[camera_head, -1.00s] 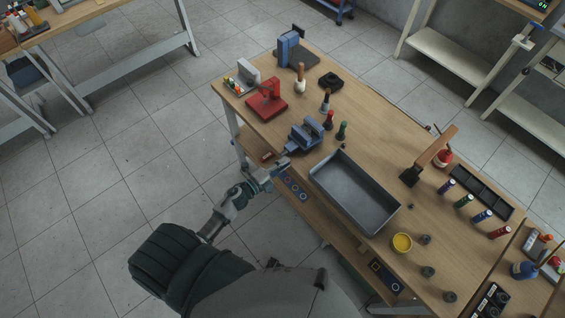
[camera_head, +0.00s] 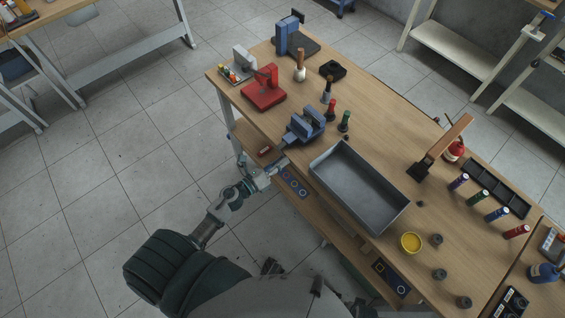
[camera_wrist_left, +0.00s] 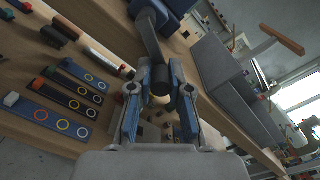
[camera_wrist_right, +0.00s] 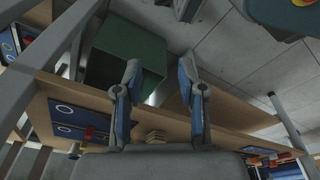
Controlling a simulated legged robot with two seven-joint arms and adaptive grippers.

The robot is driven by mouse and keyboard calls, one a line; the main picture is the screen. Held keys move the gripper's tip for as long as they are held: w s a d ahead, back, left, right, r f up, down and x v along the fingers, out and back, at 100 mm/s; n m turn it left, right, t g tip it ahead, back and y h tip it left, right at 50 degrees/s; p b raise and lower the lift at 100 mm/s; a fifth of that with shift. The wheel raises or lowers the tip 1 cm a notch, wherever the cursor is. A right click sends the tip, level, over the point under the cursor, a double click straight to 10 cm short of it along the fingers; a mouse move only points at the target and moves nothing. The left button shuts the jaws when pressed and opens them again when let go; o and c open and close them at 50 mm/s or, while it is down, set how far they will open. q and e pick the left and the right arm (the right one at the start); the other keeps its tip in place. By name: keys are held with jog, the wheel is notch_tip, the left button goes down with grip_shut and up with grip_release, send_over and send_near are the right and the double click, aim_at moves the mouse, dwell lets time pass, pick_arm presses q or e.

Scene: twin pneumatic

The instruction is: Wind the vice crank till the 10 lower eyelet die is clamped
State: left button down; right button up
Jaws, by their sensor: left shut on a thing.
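The blue vice (camera_head: 305,127) is mounted at the near edge of the wooden workbench. Its crank sticks out over the edge towards my left gripper (camera_head: 276,167). In the left wrist view a grey crank arm (camera_wrist_left: 147,40) runs down to a dark, round-ended handle (camera_wrist_left: 160,90). My left gripper (camera_wrist_left: 158,100) is shut on this handle, one finger on each side. The 10 lower eyelet die cannot be made out in the vice jaws. My right gripper (camera_wrist_right: 160,78) shows only in its wrist view, open and empty, near a lower shelf.
A grey tray (camera_head: 345,205) stands right of the vice. A lower shelf (camera_head: 247,138) runs under the bench edge. A green bin (camera_wrist_right: 125,55) shows in the right wrist view.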

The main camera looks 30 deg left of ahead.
pick_arm(q)
jog(key=shift+w+a+f+m+b, duration=0.1)
jog(key=shift+a+f+m+b, duration=0.1)
jog(key=shift+m+b, duration=0.6)
jog(key=shift+w+a+f+m+b, duration=0.2)
jog(key=shift+m+b, duration=0.25)
jog(key=shift+m, duration=0.55)
jog(key=shift+w+a+f+m+b, duration=0.1)
jog(key=shift+a+f+m+b, duration=0.15)
jog(key=shift+m+b, duration=0.55)
pick_arm(e)
notch_tip(320, 180, up, 12)
jog(key=w, duration=0.2)
jog(key=shift+w+f, duration=0.15)
jog(key=shift+f, duration=0.1)
pick_arm(q)
jog(key=shift+s, duration=0.1)
pick_arm(e)
jog(key=shift+a, duration=0.1)
pick_arm(q)
jog(key=c, duration=1.1)
grip_release()
jog(key=shift+f, duration=0.1)
jog(key=v, duration=1.2)
jog(key=shift+f, duration=0.1)
